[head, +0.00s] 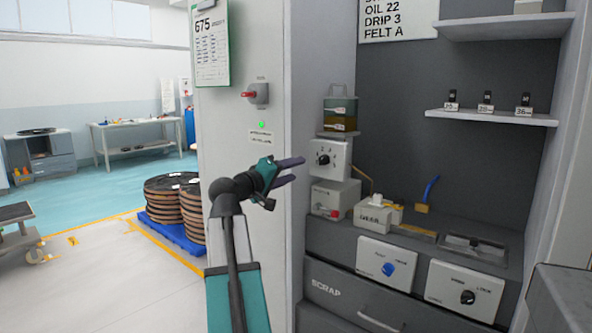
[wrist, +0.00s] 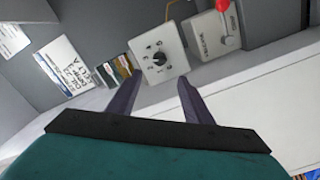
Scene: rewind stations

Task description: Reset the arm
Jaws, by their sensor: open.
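My gripper (head: 290,172) is open and empty at the end of my raised teal and dark arm, in front of the white cabinet edge in the head view. Its two dark fingers also show spread apart in the wrist view (wrist: 158,92). A white box with a black dial (head: 323,159) lies just right of the fingertips in the head view. In the wrist view the dial box (wrist: 160,54) appears beyond and between the fingers. I cannot tell any contact between them.
A red-handled switch (head: 256,94) is on the cabinet side. Stacked reels (head: 165,203) stand on a blue pallet at left. The floor beyond is mostly open.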

